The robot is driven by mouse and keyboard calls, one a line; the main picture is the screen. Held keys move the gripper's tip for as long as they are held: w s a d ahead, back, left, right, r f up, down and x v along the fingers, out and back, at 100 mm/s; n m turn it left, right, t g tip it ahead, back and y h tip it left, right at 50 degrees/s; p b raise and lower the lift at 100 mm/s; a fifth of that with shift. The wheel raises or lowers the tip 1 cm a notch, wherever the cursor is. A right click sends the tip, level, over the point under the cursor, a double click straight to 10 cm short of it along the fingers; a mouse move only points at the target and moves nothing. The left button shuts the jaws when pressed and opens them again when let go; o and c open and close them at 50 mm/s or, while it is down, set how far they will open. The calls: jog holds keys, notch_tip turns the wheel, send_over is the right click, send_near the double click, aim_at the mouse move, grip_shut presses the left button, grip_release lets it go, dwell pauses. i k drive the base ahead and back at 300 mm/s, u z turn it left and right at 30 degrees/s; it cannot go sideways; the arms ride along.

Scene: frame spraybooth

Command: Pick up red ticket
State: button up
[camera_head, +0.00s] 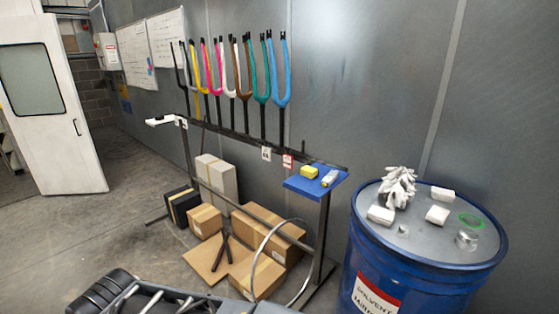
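The red ticket (288,161) is a small red and white tag. It hangs from the dark rail of the fork rack (240,137), right of the middle, just left of the blue tray (308,188). A white tag (266,154) hangs a little to its left on the same rail. The red ticket is unobstructed in this view. I do not see my gripper; only dark and metal parts, which look like my own body, show at the bottom left edge.
Several coloured forks stand upright along the rack. A yellow block (309,172) sits on the blue tray. Cardboard boxes (270,233) and a black forked item (222,252) lie below. A blue solvent drum (420,270) stands at right. Open floor (110,225) lies left.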

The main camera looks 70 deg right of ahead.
aim_at(288, 159)
jog(key=z, duration=0.3)
jog(key=i, duration=1.95)
jog(key=z, duration=1.3)
jog(key=i, duration=1)
jog(key=z, duration=1.55)
jog(key=i, duration=0.35)
jog(key=z, duration=0.25)
